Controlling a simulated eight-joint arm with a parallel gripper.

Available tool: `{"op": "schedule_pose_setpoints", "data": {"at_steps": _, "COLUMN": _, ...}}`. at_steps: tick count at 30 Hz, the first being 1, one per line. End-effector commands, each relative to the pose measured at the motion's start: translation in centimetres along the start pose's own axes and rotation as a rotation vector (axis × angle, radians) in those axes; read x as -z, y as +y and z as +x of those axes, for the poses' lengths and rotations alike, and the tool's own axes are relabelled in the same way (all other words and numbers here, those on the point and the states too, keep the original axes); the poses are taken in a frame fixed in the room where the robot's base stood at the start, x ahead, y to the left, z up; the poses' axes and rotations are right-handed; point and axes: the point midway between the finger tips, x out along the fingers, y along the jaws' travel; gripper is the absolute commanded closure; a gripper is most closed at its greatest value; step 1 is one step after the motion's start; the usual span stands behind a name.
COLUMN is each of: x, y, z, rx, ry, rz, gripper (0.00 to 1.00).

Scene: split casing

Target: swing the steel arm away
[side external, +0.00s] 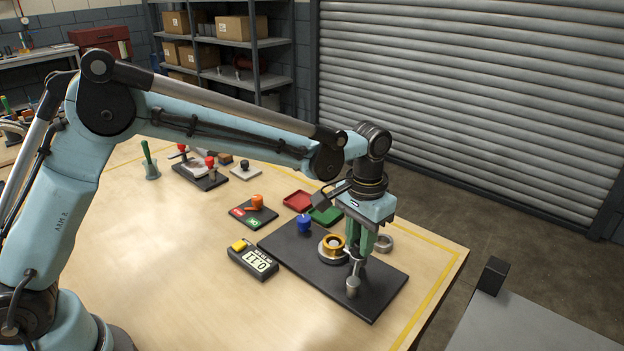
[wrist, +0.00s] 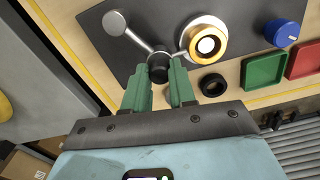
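The steel arm (wrist: 136,43) is a thin bright rod lying over the dark base plate (side external: 305,260). One end is at a round steel post (wrist: 115,22), which stands near the front of the plate in the side view (side external: 352,285). Its other end carries a black knob (wrist: 158,67). A second short steel piece runs from near the knob toward the brass ring (wrist: 206,44). My gripper (wrist: 159,72) has its green fingers on either side of the knob, seemingly touching it. In the side view my gripper (side external: 361,250) points down, and its fingers hide the knob.
A blue knobbed part (side external: 304,224) stands on the plate's far left. A red tray (side external: 297,201) and a green tray (side external: 326,215) lie behind it. A loose grey ring (side external: 383,243) lies right of my fingers. A display unit (side external: 253,263) sits left; the table's front is clear.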

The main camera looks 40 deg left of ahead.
Motion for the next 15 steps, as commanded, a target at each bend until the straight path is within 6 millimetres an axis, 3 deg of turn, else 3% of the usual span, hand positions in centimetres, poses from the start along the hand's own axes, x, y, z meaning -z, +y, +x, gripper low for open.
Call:
{"op": "schedule_pose_setpoints", "data": {"at_steps": 2, "x": 0.00, "y": 0.00, "z": -0.02, "rx": 0.000, "ry": 0.000, "rz": 0.000, "gripper": 1.00}}
{"op": "schedule_pose_setpoints", "data": {"at_steps": 15, "x": 0.09, "y": 0.15, "z": -0.03, "rx": 0.000, "ry": 0.000, "rz": 0.023, "gripper": 1.00}}
